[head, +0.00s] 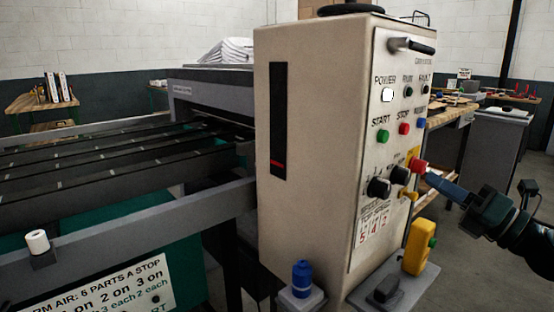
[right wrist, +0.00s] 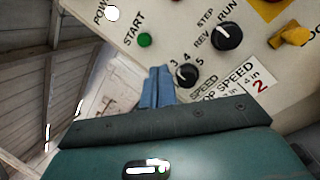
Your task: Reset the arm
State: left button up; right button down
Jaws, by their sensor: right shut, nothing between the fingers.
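My right gripper (head: 431,174) comes in from the right in the head view. Its blue fingers are shut with nothing between them. They point at the control face of the beige cabinet (head: 310,120), and in the picture the tips overlap the area beside the red button (head: 418,165); I cannot tell whether they touch. In the right wrist view the closed fingers (right wrist: 157,80) appear just left of a black numbered knob (right wrist: 187,76), with a bigger black selector knob (right wrist: 228,36) beyond. My left gripper is not in view.
The panel also carries a green START button (head: 383,136), a red STOP button (head: 404,129) and a yellow handle (head: 408,194). A yellow box (head: 420,247) and blue-capped item (head: 302,277) stand at the cabinet's foot. A slatted machine bed (head: 110,160) fills the left.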

jog(key=s+a+f+m+h, duration=0.2)
jog(key=s+a+f+m, duration=0.15)
jog(key=f+m, duration=0.3)
jog(key=s+a+f+m+t+h, duration=0.1)
jog(key=s+a+f+m, duration=0.25)
jog(key=f+m, duration=0.35)
jog(key=s+a+f+m+h, duration=0.2)
jog(key=s+a+f+m, duration=0.15)
jog(key=f+m, duration=0.35)
pick_arm(q)
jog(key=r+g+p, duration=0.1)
jog(key=p, duration=0.4)
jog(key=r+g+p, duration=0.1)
jog(key=p, duration=0.5)
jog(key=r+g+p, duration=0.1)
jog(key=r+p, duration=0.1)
jog(key=p, duration=0.4)
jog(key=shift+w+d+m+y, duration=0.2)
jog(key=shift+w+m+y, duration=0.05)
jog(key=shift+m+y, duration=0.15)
pick_arm(e)
jog(key=s+a+f+m+g+h, duration=0.2)
jog(key=s+a+m+g, duration=0.1)
jog(key=s+m, duration=0.3)
jog(key=s+a+f+m+g+h, duration=0.2)
jog(key=s+a+m+g+h, duration=0.1)
jog(key=s+m, duration=0.3)
jog(key=shift+a+f+g, duration=0.4)
jog(key=shift+a, duration=0.05)
